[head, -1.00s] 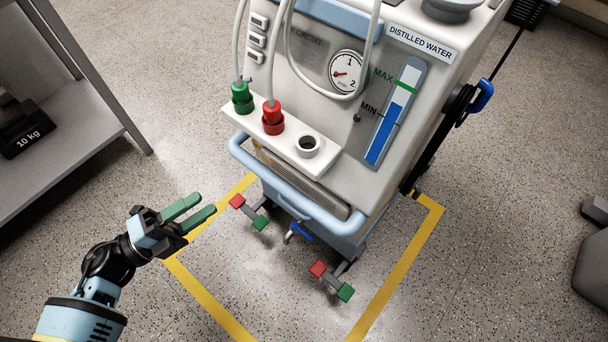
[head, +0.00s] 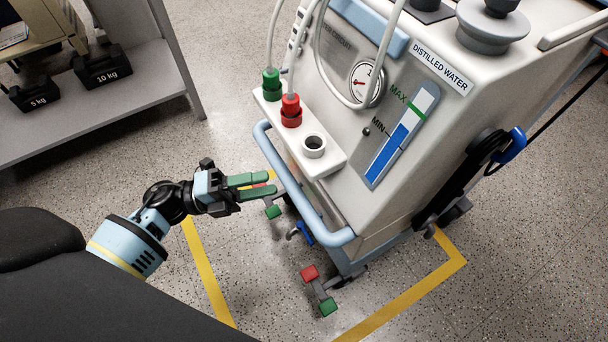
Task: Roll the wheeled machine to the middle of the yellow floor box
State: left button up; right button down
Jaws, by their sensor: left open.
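The wheeled machine (head: 455,112) is a white cabinet with a gauge, a blue level scale and red and green hose plugs. It stands turned at an angle to the yellow floor box (head: 207,273), over its far part, with the near part of the box bare. A light blue rail handle (head: 308,212) runs along its lower front. Red and green caster pedals (head: 310,272) stick out below. My left gripper (head: 272,184) is open, its green fingers pointing at the handle's left stretch; I cannot tell whether they touch. My right gripper is out of view.
A grey shelf (head: 150,78) with 5 kg and 10 kg weights (head: 103,68) stands at the upper left. A cable runs off the machine's right side. Speckled floor (head: 520,230) is open at the right and in front.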

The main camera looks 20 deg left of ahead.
pick_arm(q)
jog(key=b+x, duration=0.1)
jog(key=x, duration=0.6)
jog(key=shift+w+d+b, duration=0.2)
jog(key=shift+d+b, duration=0.15)
jog(key=shift+r, duration=0.15)
grip_shut()
